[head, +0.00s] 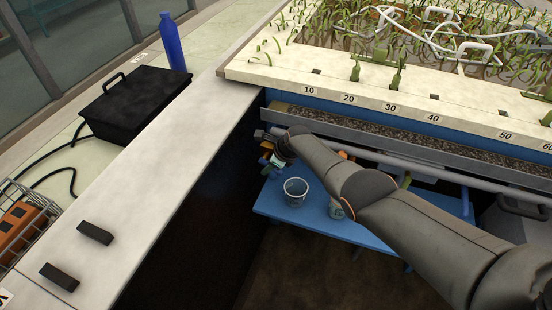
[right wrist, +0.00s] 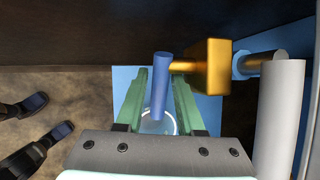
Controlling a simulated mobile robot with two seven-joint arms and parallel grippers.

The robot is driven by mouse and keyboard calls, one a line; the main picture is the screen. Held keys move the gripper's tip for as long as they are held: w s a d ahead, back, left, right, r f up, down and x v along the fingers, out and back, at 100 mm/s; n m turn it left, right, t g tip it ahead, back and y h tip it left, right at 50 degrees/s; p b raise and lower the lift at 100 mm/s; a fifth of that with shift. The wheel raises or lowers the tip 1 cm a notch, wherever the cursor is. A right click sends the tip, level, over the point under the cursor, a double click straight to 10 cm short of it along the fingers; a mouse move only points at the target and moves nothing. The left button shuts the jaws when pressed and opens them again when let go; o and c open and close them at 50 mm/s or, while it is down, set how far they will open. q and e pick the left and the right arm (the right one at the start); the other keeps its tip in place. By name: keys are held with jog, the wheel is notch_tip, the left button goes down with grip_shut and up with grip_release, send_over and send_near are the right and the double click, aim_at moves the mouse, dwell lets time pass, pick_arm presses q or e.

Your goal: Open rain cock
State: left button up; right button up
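A brass valve body (right wrist: 205,66) with a blue, rod-like handle (right wrist: 160,85) is in the right wrist view, joined at its right to a grey pipe (right wrist: 281,115). I take it for the rain cock; I see no label on it. My right gripper (right wrist: 160,92) has its two green fingers apart, one on each side of the blue handle, with a visible gap on both sides. In the head view my right gripper (head: 272,163) is small and partly hidden by its wrist, below the flume's near left corner. My left gripper is not in view.
A clear bucket (head: 295,190) stands on a blue shelf (head: 275,208) below the gripper, with another container (head: 337,209) beside it. A long pipe (head: 450,176) runs under the planted flume bed (head: 330,82). A pale counter (head: 130,215) lies to the left.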

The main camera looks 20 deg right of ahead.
jog(key=p+v, duration=0.2)
jog(key=v, duration=1)
jog(key=shift+r, duration=0.15)
jog(key=shift+d, duration=0.1)
dwell(0.5)
jog(key=s+f+n+t, duration=0.2)
jog(key=s+f+n, duration=1.1)
jog(key=s, duration=0.1)
jog(key=s+a+n+t, duration=0.1)
jog(key=s+n+t, duration=0.1)
jog(key=s+n, duration=1.3)
jog(key=shift+s+a+h, duration=0.2)
jog(key=shift+s+h, duration=0.1)
jog(key=shift+s, duration=0.9)
